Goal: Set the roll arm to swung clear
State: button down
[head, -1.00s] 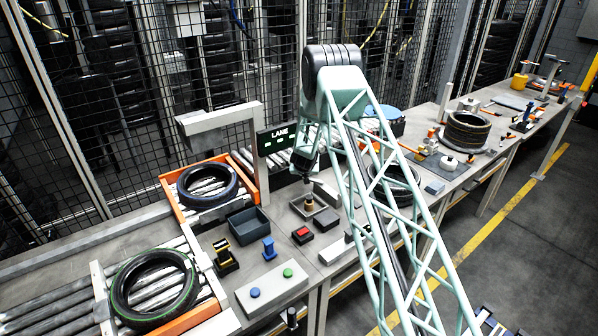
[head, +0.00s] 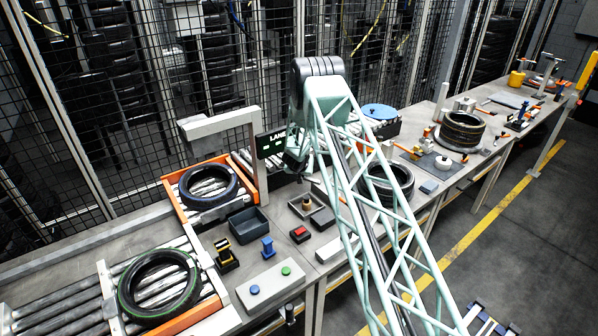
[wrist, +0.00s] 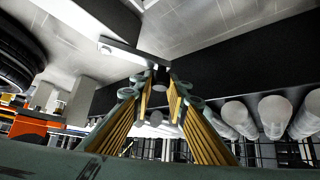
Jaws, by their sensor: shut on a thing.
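In the wrist view, a pale grey bar (wrist: 125,52), which looks like the roll arm, runs from the upper left to just beyond my fingertips. My gripper (wrist: 160,92) has its ribbed yellow fingers closing in around a small dark post at the end of this bar; the exact contact is partly hidden. In the head view, my gripper (head: 296,163) is small and dark, beside the lane sign (head: 272,143), with its fingertips hard to make out. The roll arm cannot be made out clearly there.
White rollers (wrist: 273,115) lie right of my fingers in the wrist view. A grey bin (head: 248,226), a small tray (head: 303,206) and a red-button box (head: 300,235) stand in front. A tyre (head: 208,187) lies under the grey gantry (head: 222,122). Another tyre (head: 388,184) lies right.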

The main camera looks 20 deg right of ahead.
jog(key=shift+w+a+r, duration=0.15)
jog(key=shift+w+r, duration=0.1)
jog(key=c, duration=2.5)
grip_release()
jog(key=shift+a, duration=0.15)
jog(key=shift+s+d+f, duration=0.2)
jog(key=v, duration=1.2)
